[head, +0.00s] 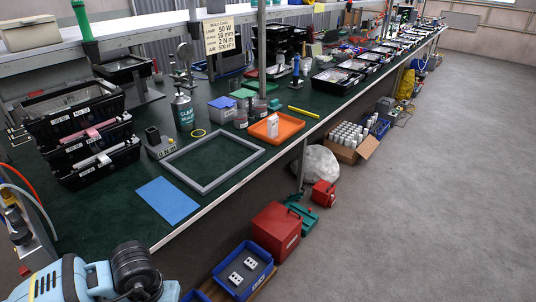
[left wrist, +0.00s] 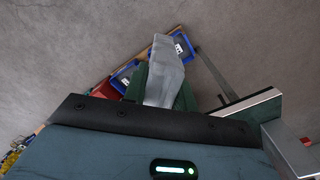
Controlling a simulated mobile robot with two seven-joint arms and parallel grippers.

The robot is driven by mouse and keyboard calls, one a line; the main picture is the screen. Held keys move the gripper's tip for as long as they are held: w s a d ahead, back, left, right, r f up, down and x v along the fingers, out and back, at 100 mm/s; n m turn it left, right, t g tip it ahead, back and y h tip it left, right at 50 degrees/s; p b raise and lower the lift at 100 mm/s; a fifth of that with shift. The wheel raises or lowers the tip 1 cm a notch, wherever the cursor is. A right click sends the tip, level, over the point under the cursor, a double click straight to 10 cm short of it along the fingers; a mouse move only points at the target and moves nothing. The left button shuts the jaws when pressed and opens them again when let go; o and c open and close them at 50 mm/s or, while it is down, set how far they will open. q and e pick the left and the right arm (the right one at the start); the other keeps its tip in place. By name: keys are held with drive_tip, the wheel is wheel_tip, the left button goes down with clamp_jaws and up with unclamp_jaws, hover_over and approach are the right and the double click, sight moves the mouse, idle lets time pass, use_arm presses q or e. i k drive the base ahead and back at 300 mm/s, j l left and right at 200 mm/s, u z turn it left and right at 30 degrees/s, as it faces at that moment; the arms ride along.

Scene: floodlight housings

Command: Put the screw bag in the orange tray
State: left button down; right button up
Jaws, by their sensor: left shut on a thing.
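The orange tray (head: 292,134) sits on the green bench top in the head view, near the bench's front edge. A white item (head: 272,125) stands in it. In the left wrist view my left gripper (left wrist: 162,88) is shut on a pale grey, crumpled piece that looks like the screw bag (left wrist: 164,66). The bag sticks out beyond the dark green fingers, above the floor and blue bins. The head view shows only part of my left arm at lower left, away from the tray; the gripper is out of that picture. My right gripper is not in view.
A grey frame (head: 168,181) and a blue sheet (head: 167,201) lie on the bench left of the tray. A red box (head: 277,230) and blue bin (head: 227,288) are below.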

sight(281, 132)
drive_tip(key=i+l+u, duration=0.2)
drive_tip(key=i+l, duration=0.2)
drive_tip(key=l, duration=0.25)
drive_tip(key=i+l+u, duration=0.1)
drive_tip(key=l, duration=0.25)
drive_tip(key=i+l+u, duration=0.1)
drive_tip(key=i+l, duration=0.15)
drive_tip(key=l, duration=0.15)
drive_tip(key=i+l+u, duration=0.1)
drive_tip(key=l, duration=0.25)
drive_tip(key=i+l+u, duration=0.1)
drive_tip(key=l, duration=0.3)
drive_tip(key=i+l+u, duration=0.1)
drive_tip(key=i+l, duration=0.15)
drive_tip(key=l, duration=0.15)
drive_tip(key=i+l+u, duration=0.1)
drive_tip(key=l, duration=0.3)
drive_tip(key=i+l+u, duration=0.1)
drive_tip(key=l, duration=0.2)
drive_tip(key=i+l+u, duration=0.1)
drive_tip(key=l, duration=0.25)
drive_tip(key=i+l+u, duration=0.1)
drive_tip(key=i+l, duration=0.15)
drive_tip(key=i+l+u, duration=0.1)
drive_tip(key=l, duration=0.3)
